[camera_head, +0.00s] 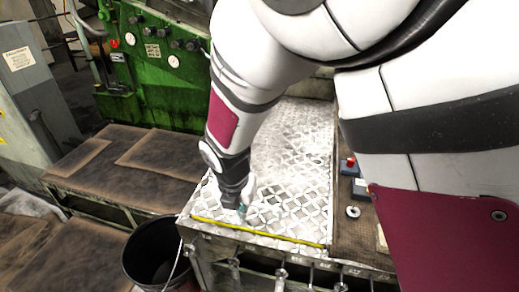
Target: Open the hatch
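A metal plate with a raised tread pattern (285,180) covers the top of the bench in the middle, with a yellow strip (258,232) along its front edge. It looks like the hatch and lies flat. My gripper (241,209) points down at the plate's front left part, just behind the yellow strip. The fingers are small and partly hidden by my wrist, so I cannot tell if they are open or touching the plate. My arm hides part of the plate's left and back.
A black bucket (150,250) stands on the floor at the front left. A worn brown bench (135,150) and a green machine (160,60) are on the left. A red button (351,161) is right of the plate. Several handles (281,274) line the bench front.

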